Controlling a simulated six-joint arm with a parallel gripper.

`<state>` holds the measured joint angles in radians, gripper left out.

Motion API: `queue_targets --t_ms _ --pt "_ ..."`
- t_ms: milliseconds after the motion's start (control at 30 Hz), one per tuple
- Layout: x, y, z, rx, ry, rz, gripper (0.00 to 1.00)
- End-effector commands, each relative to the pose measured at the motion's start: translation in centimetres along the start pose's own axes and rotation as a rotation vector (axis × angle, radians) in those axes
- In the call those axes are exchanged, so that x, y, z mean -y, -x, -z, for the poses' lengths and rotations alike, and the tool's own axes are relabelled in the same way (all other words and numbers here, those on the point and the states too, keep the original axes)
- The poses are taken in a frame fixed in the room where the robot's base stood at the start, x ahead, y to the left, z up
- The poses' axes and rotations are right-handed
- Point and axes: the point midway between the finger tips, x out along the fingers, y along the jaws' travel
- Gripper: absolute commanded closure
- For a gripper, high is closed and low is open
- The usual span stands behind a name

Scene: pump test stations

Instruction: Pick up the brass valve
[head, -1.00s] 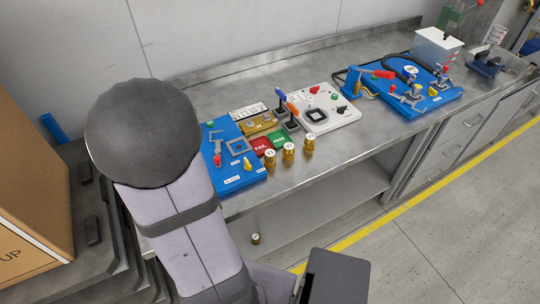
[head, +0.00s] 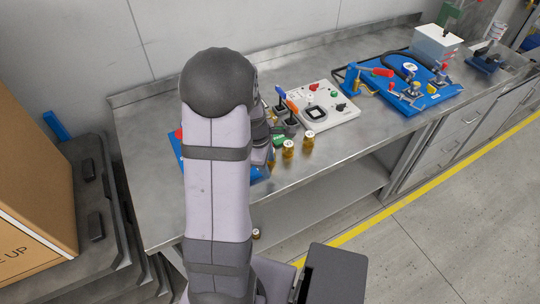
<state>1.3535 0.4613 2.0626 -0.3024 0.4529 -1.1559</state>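Small brass valves with pale caps stand upright near the front edge of the steel bench. One brass valve (head: 309,141) is at the right of the row and another brass valve (head: 288,149) is just left of it. My arm covers the left of the bench. My gripper is hidden behind it, so its fingers and any contact do not show.
A blue board (head: 177,150) is mostly covered by my arm. A green pad (head: 278,140) lies behind the valves. A white control panel (head: 325,105) and a blue pump station (head: 440,95) stand further right. The bench front (head: 350,143) right of the valves is clear.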

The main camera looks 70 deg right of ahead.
Motion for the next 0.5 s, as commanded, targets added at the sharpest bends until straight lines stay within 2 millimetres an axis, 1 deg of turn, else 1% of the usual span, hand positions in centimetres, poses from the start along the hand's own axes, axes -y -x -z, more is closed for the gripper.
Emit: queue_targets --t_ms 33,200,400,500 --pt "-1.1 0.2 0.1 -0.002 0.109 -0.031 0.62" --pt "-3.8 0.8 0.5 0.012 0.493 -0.112 0.62" --pt "-5.2 1.1 0.9 0.048 0.938 -0.169 0.62" --pt "-5.6 1.2 1.1 0.066 1.117 -0.185 0.62"
